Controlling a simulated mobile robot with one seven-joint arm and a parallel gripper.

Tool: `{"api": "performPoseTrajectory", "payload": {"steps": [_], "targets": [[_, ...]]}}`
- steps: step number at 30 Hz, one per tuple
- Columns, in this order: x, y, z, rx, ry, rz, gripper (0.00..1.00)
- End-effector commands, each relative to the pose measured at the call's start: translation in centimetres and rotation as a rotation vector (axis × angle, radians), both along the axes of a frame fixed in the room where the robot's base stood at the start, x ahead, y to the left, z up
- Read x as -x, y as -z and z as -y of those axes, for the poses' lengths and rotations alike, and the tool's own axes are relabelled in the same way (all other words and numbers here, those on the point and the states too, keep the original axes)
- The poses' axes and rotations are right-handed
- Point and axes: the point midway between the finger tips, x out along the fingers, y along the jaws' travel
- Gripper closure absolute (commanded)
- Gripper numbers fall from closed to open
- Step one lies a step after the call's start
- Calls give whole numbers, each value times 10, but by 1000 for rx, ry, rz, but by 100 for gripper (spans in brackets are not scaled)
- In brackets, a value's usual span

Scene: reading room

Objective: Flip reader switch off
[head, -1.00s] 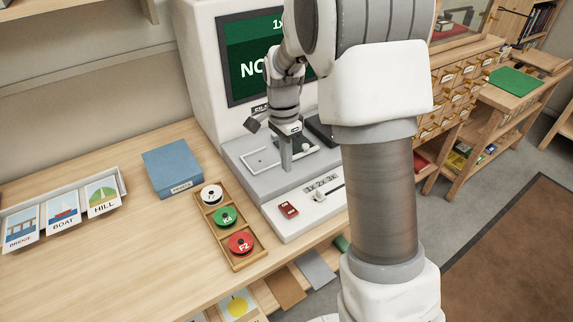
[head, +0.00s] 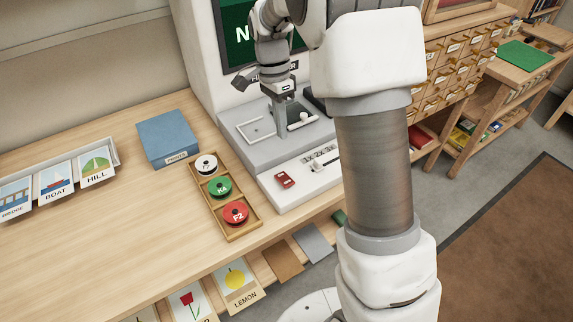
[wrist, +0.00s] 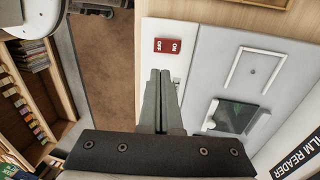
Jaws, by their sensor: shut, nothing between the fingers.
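The film reader (head: 205,60) is a white machine on the desk with a lit dark-green screen (head: 236,35), partly hidden by my arm. Its red switch (head: 285,180) is on the front panel. In the wrist view the switch (wrist: 167,45) is marked ON and OFF; I cannot tell which side is pressed. My gripper (head: 280,134) is shut and empty, pointing down over the reader's grey bed, behind the switch in the head view. In the wrist view my fingertips (wrist: 160,72) appear just below the switch, apart from it.
A slider knob (head: 317,166) sits right of the switch on the panel. A wooden tray (head: 229,200) with several reels stands left of the reader, near a blue box (head: 167,139). Picture cards (head: 55,181) lie farther left.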

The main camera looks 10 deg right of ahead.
Motion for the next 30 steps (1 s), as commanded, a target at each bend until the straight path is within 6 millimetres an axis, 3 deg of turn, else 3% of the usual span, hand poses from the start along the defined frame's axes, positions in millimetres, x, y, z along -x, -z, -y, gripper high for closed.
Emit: {"api": "performPoseTrajectory", "payload": {"steps": [5, 18, 24, 30], "targets": [[4, 20, 1, 0, 0, -4, 100], [19, 109, 6, 0, 0, -4, 100], [22, 132, 7, -1, -1, -1, 100], [23, 137, 8, 0, 0, 0, 100]]}}
